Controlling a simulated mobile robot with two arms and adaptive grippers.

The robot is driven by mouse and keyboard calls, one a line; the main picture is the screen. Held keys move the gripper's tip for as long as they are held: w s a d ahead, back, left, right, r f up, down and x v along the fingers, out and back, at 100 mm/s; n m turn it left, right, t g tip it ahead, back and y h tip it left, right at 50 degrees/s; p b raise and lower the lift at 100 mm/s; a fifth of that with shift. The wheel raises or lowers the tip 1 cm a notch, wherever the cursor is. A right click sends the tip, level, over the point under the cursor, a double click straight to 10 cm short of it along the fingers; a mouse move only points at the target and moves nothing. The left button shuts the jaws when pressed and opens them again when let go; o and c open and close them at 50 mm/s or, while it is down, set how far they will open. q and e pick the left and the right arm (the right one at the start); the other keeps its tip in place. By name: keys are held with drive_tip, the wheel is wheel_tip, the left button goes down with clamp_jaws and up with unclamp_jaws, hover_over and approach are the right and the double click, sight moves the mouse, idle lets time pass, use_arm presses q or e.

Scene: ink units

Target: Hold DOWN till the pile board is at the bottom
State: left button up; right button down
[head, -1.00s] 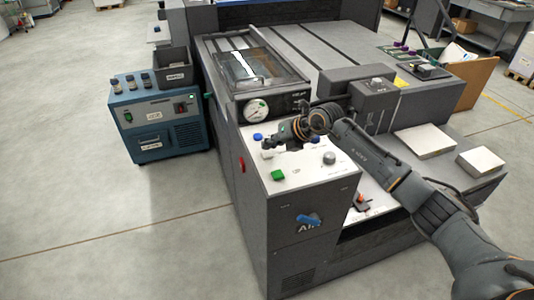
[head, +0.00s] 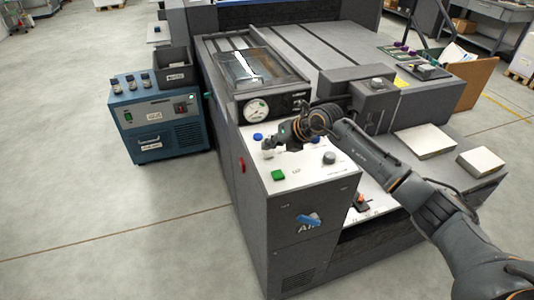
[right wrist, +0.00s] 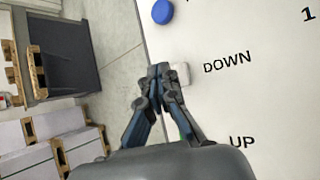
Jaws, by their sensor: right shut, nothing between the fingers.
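The white DOWN button (right wrist: 181,74) is on the white control panel (right wrist: 250,100), beside the printed word DOWN. My right gripper (right wrist: 159,72) is shut and empty, its fingertips at the button's left edge in the right wrist view. I cannot tell whether they touch or press it. In the head view the right gripper (head: 269,146) is over the panel between the blue button (head: 258,136) and green button (head: 278,175). The fingers partly hide the green button in the wrist view. I cannot make out the pile board. My left gripper is not in view.
A round gauge (head: 256,110) stands at the panel's back edge. A grey knob (head: 329,158) is on its right side and a red button (head: 242,166) on the cabinet's left side. A blue unit (head: 160,125) stands on the floor at left, with open floor in front.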

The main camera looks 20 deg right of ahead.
sight(270, 154)
drive_tip(key=shift+f, duration=0.3)
drive_tip(key=shift+f+b, duration=0.4)
drive_tip(key=shift+f, duration=0.15)
idle(1.4)
idle(0.7)
drive_tip(key=shift+r+p, duration=0.7)
drive_tip(key=shift+r, duration=0.25)
drive_tip(key=shift+r, duration=0.1)
wheel_tip(270, 154, up, 5)
drive_tip(key=p, duration=0.3)
drive_tip(key=shift+p, duration=0.35)
